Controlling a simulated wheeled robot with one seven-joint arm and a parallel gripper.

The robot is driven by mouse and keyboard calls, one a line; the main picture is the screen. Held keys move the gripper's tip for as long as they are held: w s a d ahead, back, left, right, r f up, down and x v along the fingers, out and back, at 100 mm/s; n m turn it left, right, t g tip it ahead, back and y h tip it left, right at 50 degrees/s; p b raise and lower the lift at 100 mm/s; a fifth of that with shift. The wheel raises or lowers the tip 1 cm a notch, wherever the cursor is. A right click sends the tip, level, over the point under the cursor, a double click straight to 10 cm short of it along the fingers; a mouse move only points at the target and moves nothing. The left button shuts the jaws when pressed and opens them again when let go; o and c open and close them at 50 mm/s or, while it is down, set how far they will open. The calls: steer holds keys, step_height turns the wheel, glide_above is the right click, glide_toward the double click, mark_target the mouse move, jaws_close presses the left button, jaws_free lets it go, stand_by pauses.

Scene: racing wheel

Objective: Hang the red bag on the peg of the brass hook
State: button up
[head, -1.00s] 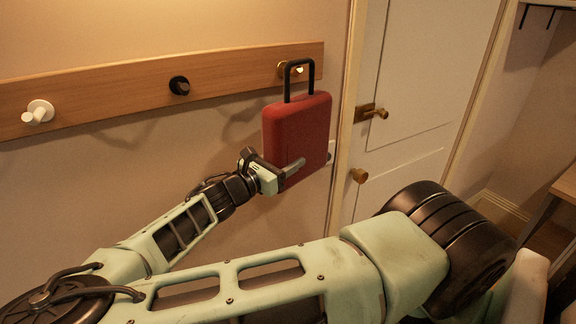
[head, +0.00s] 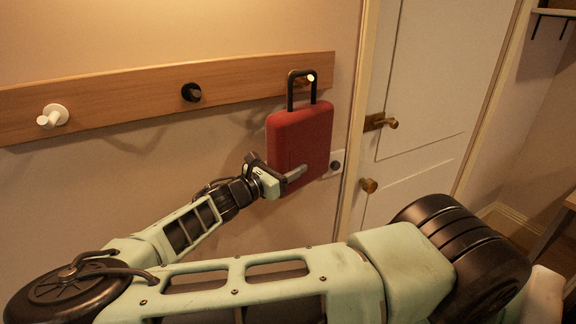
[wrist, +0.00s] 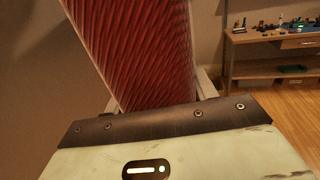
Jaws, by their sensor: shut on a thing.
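The red bag (head: 300,145) is a boxy case with an upright black handle loop (head: 289,92). It hangs upright in front of the wall, near the right end of the wooden rail. My gripper (head: 291,177) is shut on the bag's lower part. In the wrist view the bag's ribbed red side (wrist: 135,50) fills the space between the fingers. The brass hook (head: 310,77) shows at the handle's upper opening, its bright tip near the loop's right side. I cannot tell whether the peg passes through the loop or lies behind it.
The wooden rail (head: 130,103) also carries a white peg (head: 52,116) and a black peg (head: 191,92). A white door (head: 425,100) with a brass handle (head: 381,122) is close on the right. A workbench (wrist: 275,40) shows in the wrist view.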

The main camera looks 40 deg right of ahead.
stand_by(0.3)
steer(key=o, duration=1.4)
